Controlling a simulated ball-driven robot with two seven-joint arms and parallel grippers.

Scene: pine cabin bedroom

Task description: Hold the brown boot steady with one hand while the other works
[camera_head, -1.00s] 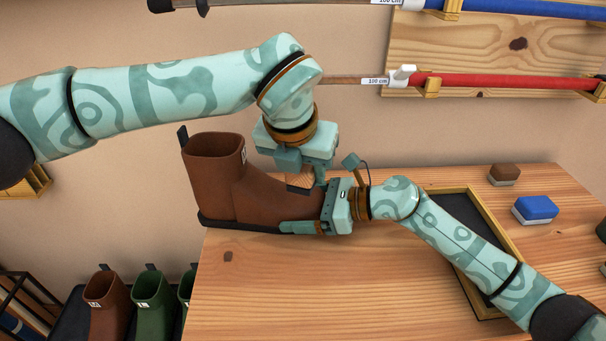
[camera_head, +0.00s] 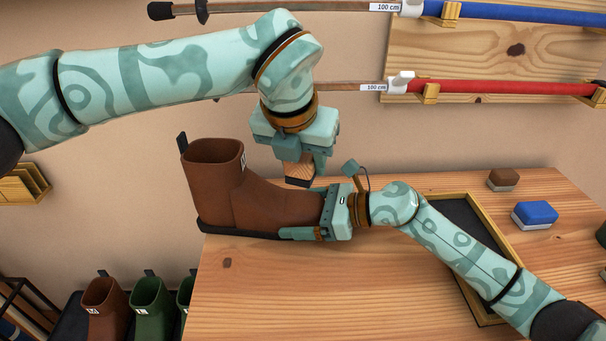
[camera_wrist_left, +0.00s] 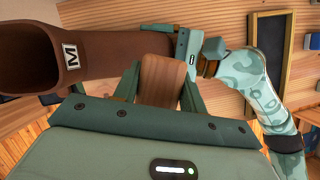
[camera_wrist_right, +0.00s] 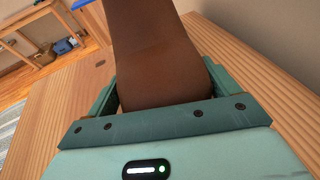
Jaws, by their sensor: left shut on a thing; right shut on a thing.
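The brown boot (camera_head: 262,202) stands upright on the left end of the wooden table (camera_head: 260,290), its toe pointing right. An M label shows on its shaft in the left wrist view (camera_wrist_left: 70,56). My right gripper (camera_head: 312,214) is shut on the boot's toe, one finger along the near side; the toe also fills the jaws in the right wrist view (camera_wrist_right: 160,75). My left gripper (camera_head: 300,168) is shut on a wooden block with a dark underside (camera_head: 299,174), probably a brush. It holds the block above and behind the toe, seemingly apart from the boot.
A dark wood-framed tray (camera_head: 470,212) lies partly under my right arm. A brown block (camera_head: 503,179) and a blue block (camera_head: 535,214) sit at the right. More boots (camera_head: 150,308) stand low at the left. The table's front is clear.

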